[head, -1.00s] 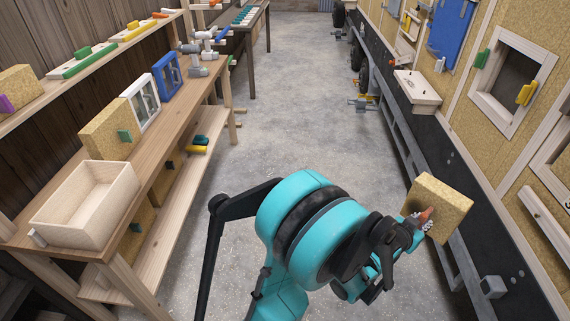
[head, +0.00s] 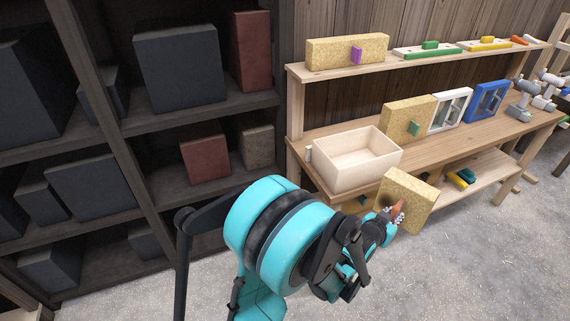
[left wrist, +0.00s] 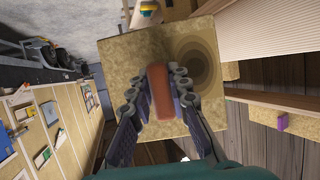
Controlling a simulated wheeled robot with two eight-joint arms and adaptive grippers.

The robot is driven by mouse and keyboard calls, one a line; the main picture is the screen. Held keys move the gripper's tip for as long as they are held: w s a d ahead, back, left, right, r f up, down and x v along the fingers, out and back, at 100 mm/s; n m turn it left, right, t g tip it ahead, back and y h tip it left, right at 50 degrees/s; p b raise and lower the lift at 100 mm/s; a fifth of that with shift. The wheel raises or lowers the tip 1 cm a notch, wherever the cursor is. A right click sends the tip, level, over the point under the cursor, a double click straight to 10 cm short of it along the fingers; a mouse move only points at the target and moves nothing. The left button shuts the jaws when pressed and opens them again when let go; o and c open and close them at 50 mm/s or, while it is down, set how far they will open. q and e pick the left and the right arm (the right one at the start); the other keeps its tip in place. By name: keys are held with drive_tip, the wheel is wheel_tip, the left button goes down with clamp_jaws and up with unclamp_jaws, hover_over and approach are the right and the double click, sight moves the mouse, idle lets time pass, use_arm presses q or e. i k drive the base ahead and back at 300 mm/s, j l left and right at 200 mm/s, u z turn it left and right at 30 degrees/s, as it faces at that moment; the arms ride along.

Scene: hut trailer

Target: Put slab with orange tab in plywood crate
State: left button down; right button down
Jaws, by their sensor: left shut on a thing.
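The slab (head: 408,193) is a tan, speckled square board with an orange tab (head: 397,210). My left gripper (head: 390,213) is shut on the orange tab and holds the slab in the air in front of the workbench. In the left wrist view the tab (left wrist: 159,88) stands between the two fingers, with the slab (left wrist: 205,45) behind it. The plywood crate (head: 390,153) is a pale, open-topped box on the left end of the workbench, just behind and left of the slab in the head view. It looks empty. My right gripper is not in view.
On the workbench (head: 450,140), a slab with a green tab (head: 408,118), a white-framed window (head: 450,110) and a blue-framed one (head: 487,101) stand right of the crate. A slab with a purple tab (head: 330,52) is on the upper shelf. Dark shelving (head: 110,135) stands at left.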

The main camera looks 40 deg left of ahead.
sight(355, 157)
drive_tip(key=u, duration=1.7)
drive_tip(key=l+u, duration=0.25)
drive_tip(key=l, duration=0.2)
drive_tip(key=i+l+u, duration=0.1)
drive_tip(key=l+u, duration=0.2)
drive_tip(key=l, duration=1.85)
